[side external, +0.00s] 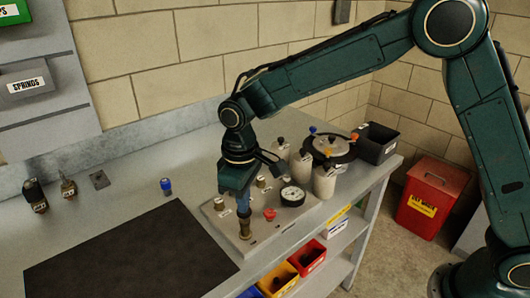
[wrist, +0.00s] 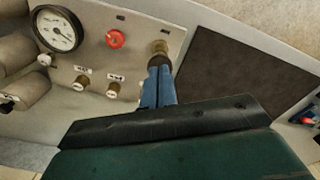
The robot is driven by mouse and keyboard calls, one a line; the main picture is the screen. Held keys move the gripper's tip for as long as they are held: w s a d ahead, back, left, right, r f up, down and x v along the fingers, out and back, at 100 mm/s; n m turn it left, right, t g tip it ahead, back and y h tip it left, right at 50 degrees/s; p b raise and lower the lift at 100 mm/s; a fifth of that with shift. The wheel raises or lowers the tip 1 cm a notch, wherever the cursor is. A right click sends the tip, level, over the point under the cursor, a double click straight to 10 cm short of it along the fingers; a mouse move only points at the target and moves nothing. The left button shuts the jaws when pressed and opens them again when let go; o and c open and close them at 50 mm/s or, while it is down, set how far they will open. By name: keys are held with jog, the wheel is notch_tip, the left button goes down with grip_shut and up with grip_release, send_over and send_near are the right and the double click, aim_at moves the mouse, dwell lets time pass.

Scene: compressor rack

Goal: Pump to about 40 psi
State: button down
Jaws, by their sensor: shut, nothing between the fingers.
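A grey panel (side external: 284,222) on the bench carries a round white pressure gauge (side external: 292,195), a red button (side external: 269,214) and several small brass knobs (side external: 219,204). The gauge also shows in the wrist view (wrist: 58,28); its needle is visible but its numbers are too small to read. A brass post (side external: 245,230) with a dark upper part stands at the panel's front left. My gripper (side external: 243,210) is shut and points down directly over this post. In the wrist view, its blue fingers (wrist: 158,66) overlap the post's top; I cannot tell whether they touch it.
Pale cylinders (side external: 324,181) and a dark round-topped unit (side external: 330,148) stand behind the gauge. A black mat (side external: 130,255) lies left of the panel. A blue-capped part (side external: 166,186) stands behind the mat. Coloured bins (side external: 279,278) sit below the bench edge.

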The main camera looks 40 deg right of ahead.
jog(key=shift+f, duration=0.8)
jog(key=shift+r, duration=1.9)
jog(key=shift+f, duration=0.65)
jog(key=shift+f, duration=0.55)
jog(key=shift+r, duration=1.2)
jog(key=shift+r, duration=0.1)
